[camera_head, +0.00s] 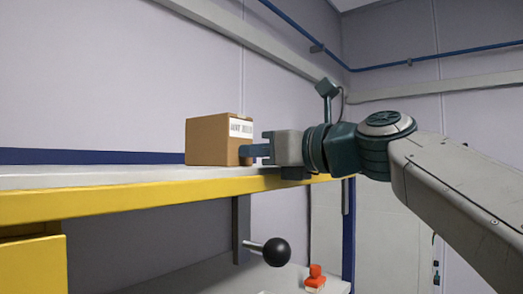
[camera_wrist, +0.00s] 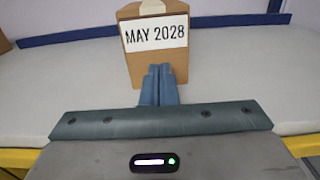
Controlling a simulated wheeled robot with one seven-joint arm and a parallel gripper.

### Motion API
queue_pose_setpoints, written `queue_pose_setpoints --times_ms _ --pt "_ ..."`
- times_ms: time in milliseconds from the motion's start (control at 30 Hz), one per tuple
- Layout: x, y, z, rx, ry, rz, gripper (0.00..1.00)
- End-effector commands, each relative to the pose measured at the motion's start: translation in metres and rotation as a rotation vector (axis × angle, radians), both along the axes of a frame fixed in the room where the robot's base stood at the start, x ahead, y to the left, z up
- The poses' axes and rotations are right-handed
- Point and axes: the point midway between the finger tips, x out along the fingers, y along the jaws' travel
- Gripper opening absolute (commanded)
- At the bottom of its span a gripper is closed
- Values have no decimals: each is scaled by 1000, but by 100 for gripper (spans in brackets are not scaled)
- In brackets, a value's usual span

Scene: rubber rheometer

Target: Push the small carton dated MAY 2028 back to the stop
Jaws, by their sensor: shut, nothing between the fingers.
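The small brown carton (camera_head: 207,140) stands upright on the pale shelf with the yellow front edge. In the wrist view the carton (camera_wrist: 176,68) shows a white label reading MAY 2028. My gripper (camera_head: 244,151) is level with the carton, on its label side. In the wrist view my gripper (camera_wrist: 158,70) is shut, its two fingers side by side with nothing between them. The fingertips overlap the carton's lower face below the label; they look at or very close to it, and contact is not certain. The blue strip (camera_head: 90,157) runs along the shelf's back.
The shelf (camera_head: 110,176) is clear left of the carton in the head view. Part of another brown box (camera_wrist: 4,43) shows at the wrist view's left edge. A black ball knob (camera_head: 276,252) sticks out below the shelf. A red object (camera_head: 315,278) sits lower down.

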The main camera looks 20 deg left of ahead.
Motion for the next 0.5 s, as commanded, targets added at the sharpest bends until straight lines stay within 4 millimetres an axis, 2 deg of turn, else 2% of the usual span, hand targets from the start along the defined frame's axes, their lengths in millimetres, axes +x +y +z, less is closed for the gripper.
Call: queue_pose_setpoints --times_ms 167,500 --pt "-4 -16 1 2 -1 -5 0" --pt "-30 -87 -1 3 -3 -8 0"
